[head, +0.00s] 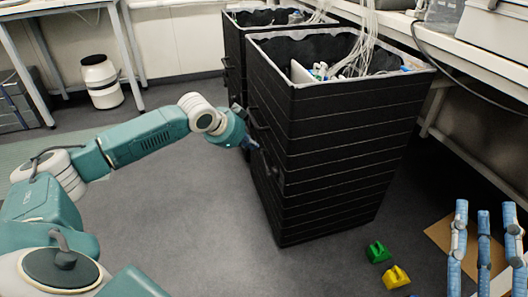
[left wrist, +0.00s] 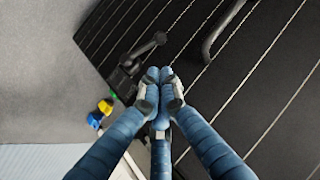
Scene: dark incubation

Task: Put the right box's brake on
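The nearer black box (head: 345,150), on the right of the two, stands on the floor, filled with white tubing and other items. In the left wrist view its ribbed face (left wrist: 265,85) carries a black lever (left wrist: 146,47) with a rounded end, and a curved handle (left wrist: 220,30). Whether the lever is in its on or off position I cannot tell. My left gripper (head: 254,144) is at the box's left face; its fingertips (left wrist: 160,74) are together, just below the lever in the picture, with nothing seen between them. Contact is unclear. My right gripper (head: 485,210) is open and empty at lower right.
A second black box (head: 234,58) stands behind the first. Green (head: 377,251) and yellow (head: 396,277) wedge-like blocks lie on the floor near a cardboard piece (head: 439,233). A bench (head: 470,55) runs along the right. Grey floor is clear left of the boxes.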

